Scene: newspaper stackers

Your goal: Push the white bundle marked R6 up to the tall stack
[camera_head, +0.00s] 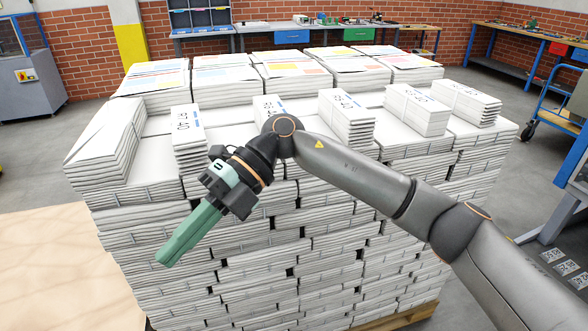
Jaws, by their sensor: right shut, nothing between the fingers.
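Several white bundles with printed labels lie on top of the big stack of newspapers: a left one (187,143), one partly hidden behind my right arm (268,103), a middle one (346,124), and two at the right (415,110) (466,101). The labels are turned and small, so I cannot tell which reads R6. The taller stack (290,85), topped with coloured sheets, runs along the back, apart from the labelled bundles. My right gripper (163,258) is shut and empty, its green fingers pointing down left before the front face. My left gripper is out of view.
A slanted white bundle (105,132) sits at the left edge of the stack. A wooden pallet (398,318) shows underneath. Workbenches (290,27) stand along the brick wall, a blue cart (562,115) at right, a grey machine (38,70) at left.

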